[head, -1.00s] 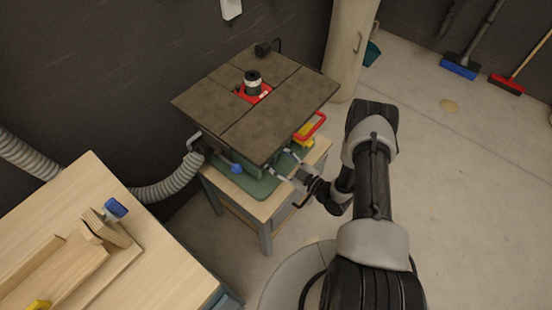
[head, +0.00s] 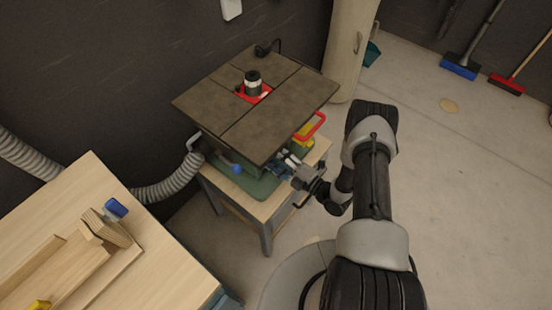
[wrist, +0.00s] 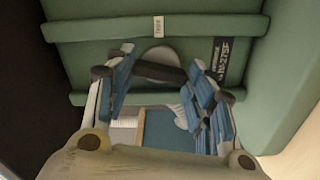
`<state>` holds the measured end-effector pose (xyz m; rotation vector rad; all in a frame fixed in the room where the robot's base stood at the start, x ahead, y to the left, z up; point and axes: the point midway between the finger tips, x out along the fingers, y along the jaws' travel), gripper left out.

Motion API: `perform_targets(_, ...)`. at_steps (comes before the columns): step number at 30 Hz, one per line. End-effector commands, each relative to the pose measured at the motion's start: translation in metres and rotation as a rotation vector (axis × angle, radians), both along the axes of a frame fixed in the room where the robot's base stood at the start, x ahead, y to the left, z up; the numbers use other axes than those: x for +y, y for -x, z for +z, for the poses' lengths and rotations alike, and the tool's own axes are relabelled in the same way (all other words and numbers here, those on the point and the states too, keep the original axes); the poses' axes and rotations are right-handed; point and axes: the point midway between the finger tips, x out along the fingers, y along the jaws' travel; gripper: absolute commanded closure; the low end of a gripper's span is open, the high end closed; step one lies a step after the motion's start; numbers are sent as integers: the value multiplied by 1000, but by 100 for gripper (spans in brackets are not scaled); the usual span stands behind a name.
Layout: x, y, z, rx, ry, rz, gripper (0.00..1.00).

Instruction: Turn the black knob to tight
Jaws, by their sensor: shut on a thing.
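The black knob (wrist: 160,69) is a short dark bar in the wrist view, in front of a pale round disc on the green machine housing (wrist: 85,68). It slants slightly, its right end lower. A small white label (wrist: 158,27), apparently reading "TIGHT", is on the green rail above it. My gripper (wrist: 159,66) has its blue-padded fingers at either end of the knob and is shut on it. In the head view, my gripper (head: 290,163) is under the right front edge of the table top, where the knob is hidden.
The dark machine table top (head: 225,105) overhangs my gripper. A red handle (head: 311,126) and a yellow part are close beside it. A wooden workbench (head: 150,270) stands at the lower left, with a grey hose (head: 165,188) behind it.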

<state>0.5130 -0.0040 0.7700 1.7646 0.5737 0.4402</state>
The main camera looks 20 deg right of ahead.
Motion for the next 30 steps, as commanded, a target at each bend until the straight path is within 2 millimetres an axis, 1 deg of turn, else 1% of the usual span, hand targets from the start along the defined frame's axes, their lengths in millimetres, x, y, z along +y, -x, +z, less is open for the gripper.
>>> perform_targets(6, 0, 0, 0, -85, 119, -1, 74)
perform_targets(12, 0, 0, 0, -134, 187, -1, 74)
perform_targets(19, 0, 0, -1, -160, 222, -1, 74)
perform_targets(30, 0, 0, -1, -163, 226, -1, 74)
